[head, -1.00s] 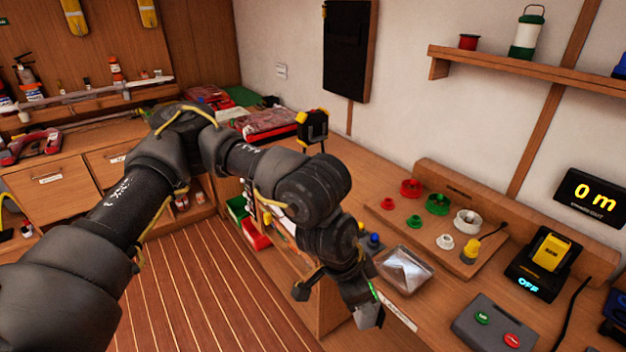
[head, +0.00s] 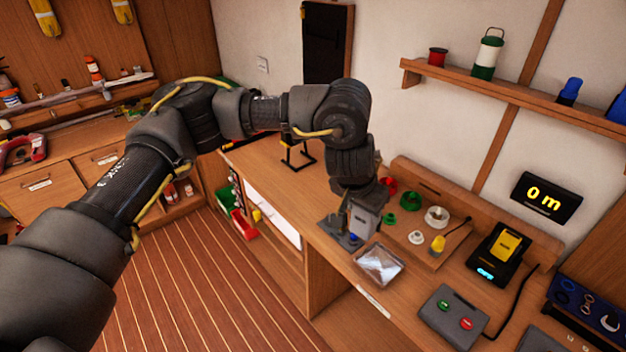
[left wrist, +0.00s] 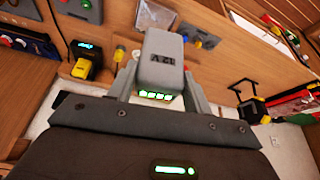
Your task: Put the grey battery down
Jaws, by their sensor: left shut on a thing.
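My left gripper (head: 352,225) is shut on the grey battery (head: 364,221) above the bench, just behind the clear tray in the head view. In the left wrist view the battery (left wrist: 162,62) shows its "12V" mark and a row of green lights, with a finger of the left gripper (left wrist: 160,85) on each side. In the head view the forearm and wrist hide part of the bench behind it. I cannot tell whether the battery touches anything below. My right gripper is not in view.
A clear tray (head: 379,264) sits near the bench's front edge. Red, green and white round parts (head: 410,201) stand on a wooden board. A charger (head: 488,266) holds a yellow battery and reads OFF. A grey button box (head: 453,314) lies in front. A black stand (head: 299,152) is further back.

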